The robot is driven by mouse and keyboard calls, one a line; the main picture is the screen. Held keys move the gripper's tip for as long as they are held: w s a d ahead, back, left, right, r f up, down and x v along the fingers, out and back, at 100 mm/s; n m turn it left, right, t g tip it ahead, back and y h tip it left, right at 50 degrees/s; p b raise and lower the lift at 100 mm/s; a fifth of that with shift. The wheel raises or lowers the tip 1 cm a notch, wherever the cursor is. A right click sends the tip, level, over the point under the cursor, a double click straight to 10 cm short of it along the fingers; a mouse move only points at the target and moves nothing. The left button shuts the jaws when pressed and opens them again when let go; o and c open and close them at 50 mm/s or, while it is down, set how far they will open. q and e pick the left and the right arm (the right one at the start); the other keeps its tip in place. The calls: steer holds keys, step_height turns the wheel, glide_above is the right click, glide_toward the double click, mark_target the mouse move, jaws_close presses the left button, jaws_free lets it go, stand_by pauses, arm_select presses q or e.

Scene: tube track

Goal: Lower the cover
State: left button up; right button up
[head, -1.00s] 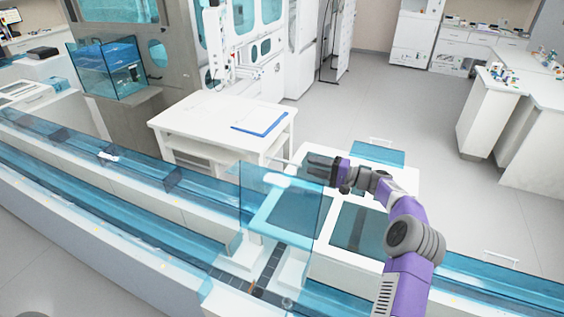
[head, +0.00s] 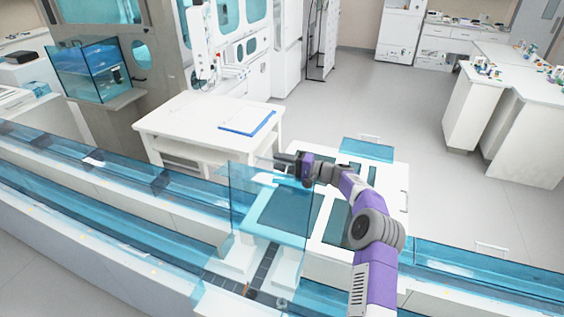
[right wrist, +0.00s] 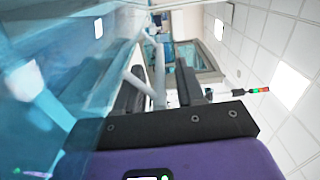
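The cover (head: 270,209) is a clear blue panel standing raised and upright over the white track, low in the middle of the head view. It also fills the left of the right wrist view (right wrist: 60,75). My right gripper (head: 277,160) is at the cover's upper edge, fingers pointing left. In the right wrist view its two dark fingers (right wrist: 158,92) stand apart. A pale bar (right wrist: 158,66), perhaps the cover's handle, shows between them; I cannot tell whether they touch it. My left gripper is out of view.
A long track with blue clear covers (head: 110,215) runs from the left to the lower right. A white table (head: 190,120) with a blue-edged clipboard (head: 248,122) stands behind it. A glass tank (head: 90,72) is at the upper left. Open floor lies at the right.

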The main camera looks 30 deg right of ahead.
jaws_close()
stand_by(0.4)
steer(key=s+a+f+n+b, duration=0.1)
steer(key=s+a+n+b, duration=0.6)
steer(key=b, duration=2.4)
steer(key=s+a, duration=0.7)
steer(key=a, duration=0.2)
steer(key=shift+a+f, duration=0.15)
steer(key=shift+f, duration=0.15)
jaws_free()
